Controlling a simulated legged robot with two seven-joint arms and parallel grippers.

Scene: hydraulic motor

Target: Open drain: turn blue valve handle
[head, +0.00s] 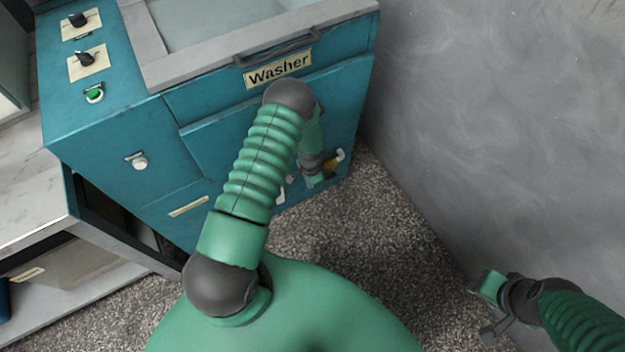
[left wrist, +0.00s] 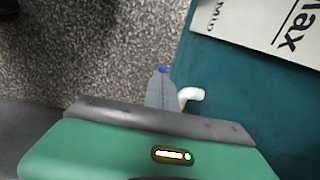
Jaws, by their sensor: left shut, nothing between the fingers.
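My left gripper (head: 314,181) is low at the front of the teal washer (head: 350,110), beside its lower pipe fittings. In the left wrist view its grey fingers (left wrist: 160,88) are shut and empty. A small blue piece (left wrist: 162,69), probably part of the blue valve handle, shows just past the fingertips. I cannot tell whether they touch. A white bent spout (left wrist: 192,95) is right beside the fingers. In the head view the blue handle is hidden behind my left gripper and forearm. My right gripper (head: 490,305) is far off at the lower right, its jaw opening unclear.
A white pipe end (head: 340,155) and a yellowish fitting (head: 332,163) are to the right of my left gripper. Another white fitting (head: 281,196) is to its left. A grey wall (head: 480,120) stands at the right. Speckled floor (head: 390,220) is clear between.

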